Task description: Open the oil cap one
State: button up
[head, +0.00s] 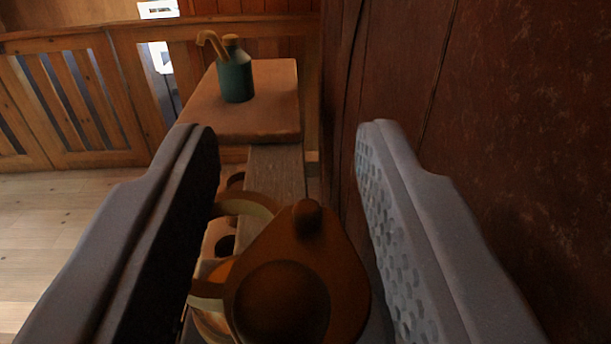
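My gripper (288,130) is open, with its two grey fingers wide apart. Between them, low in the picture, is an orange-brown teardrop-shaped piece (345,275) with a small knob at its narrow far end and a dark round area at its near end. It may be the oil cap, but I cannot be sure. Neither finger visibly touches it. Pale curved bands (245,207) show to its left, partly hidden by the left finger. What lies under the piece is mostly hidden.
A teal bottle (236,80) with a yellowish top and a hooked tan piece stands on a wooden block or table (270,115) at the back. A dark wooden wall (530,130) rises close on the right. A wooden railing (75,95) is at the back left, with open floor (50,230) before it.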

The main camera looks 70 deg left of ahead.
jog(key=b+v, duration=0.2)
jog(key=v, duration=1)
jog(key=shift+b, duration=0.35)
jog(key=shift+f, duration=0.1)
